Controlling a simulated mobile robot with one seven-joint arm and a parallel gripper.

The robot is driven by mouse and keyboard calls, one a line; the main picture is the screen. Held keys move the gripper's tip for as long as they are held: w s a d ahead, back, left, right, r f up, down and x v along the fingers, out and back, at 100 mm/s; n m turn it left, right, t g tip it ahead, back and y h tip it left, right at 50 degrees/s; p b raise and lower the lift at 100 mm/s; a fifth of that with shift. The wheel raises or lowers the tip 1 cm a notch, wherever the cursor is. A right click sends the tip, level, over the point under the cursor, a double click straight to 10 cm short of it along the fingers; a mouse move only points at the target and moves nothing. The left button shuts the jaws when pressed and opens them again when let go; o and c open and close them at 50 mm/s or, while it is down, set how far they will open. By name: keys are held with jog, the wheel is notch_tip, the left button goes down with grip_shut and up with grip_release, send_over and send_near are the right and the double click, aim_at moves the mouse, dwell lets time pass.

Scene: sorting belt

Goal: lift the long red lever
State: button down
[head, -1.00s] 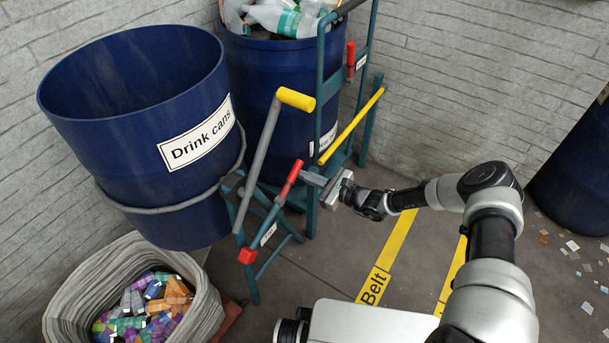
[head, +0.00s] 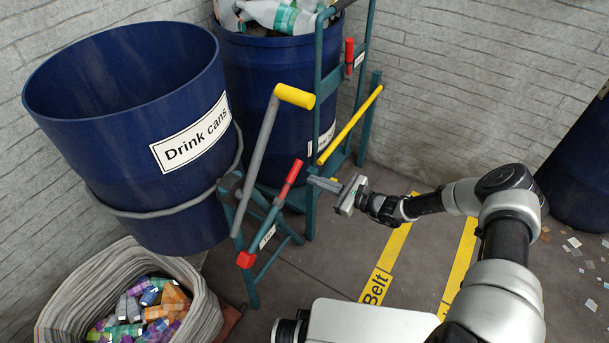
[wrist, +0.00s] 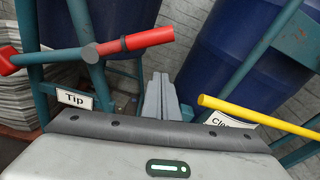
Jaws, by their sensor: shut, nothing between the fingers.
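A lever with a red grip (head: 291,173) rises from the teal frame in front of the drink cans bin, beside a Tip label. It is tilted up to the right. In the wrist view the red grip (wrist: 138,42) lies left of my fingers, with the Tip label below it. A second red grip (head: 349,58) stands upright on the other teal frame further back. My gripper (head: 312,183) is shut and empty, just right of the nearer red grip and apparently apart from it. Its closed fingers also show in the wrist view (wrist: 161,80).
A grey lever with a yellow grip (head: 294,96) stands left of the fingers, and a long yellow bar (head: 350,126) lies behind them. The drink cans bin (head: 75,145) and a striped sack (head: 190,290) are at left. Floor is free at centre right.

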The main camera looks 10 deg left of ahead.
jog(key=v, duration=0.5)
jog(key=shift+s+d+f+p, duration=0.15)
jog(key=shift+s+f+p, duration=0.05)
jog(key=shift+s+p, duration=0.15)
jog(key=s+d+r+n+g+h, duration=0.25)
jog(key=r+n, duration=0.25)
jog(key=r, duration=0.3)
jog(key=s+d+r+n+g+h, duration=0.1)
jog(key=s+r+n+g+h, duration=0.25)
jog(key=r, duration=0.55)
jog(key=s+d+r+n+g+h, duration=0.1)
jog(key=s+r+n+h, duration=0.1)
jog(key=s+r+n, duration=0.35)
jog(key=s+d+r+n+t+h, duration=0.35)
jog(key=s+d+r, duration=0.25)
jog(key=s+r, duration=0.35)
jog(key=s+d+r+n+t+h, duration=0.2)
jog(key=s+d+r+n+h, duration=0.15)
jog(key=s+d+r, duration=0.55)
notch_tip(320, 180, up, 25)
jog(key=a+p, duration=0.3)
jog(key=p, duration=2)
jog(key=shift+w+m, duration=0.3)
jog(key=shift+w, duration=0.15)
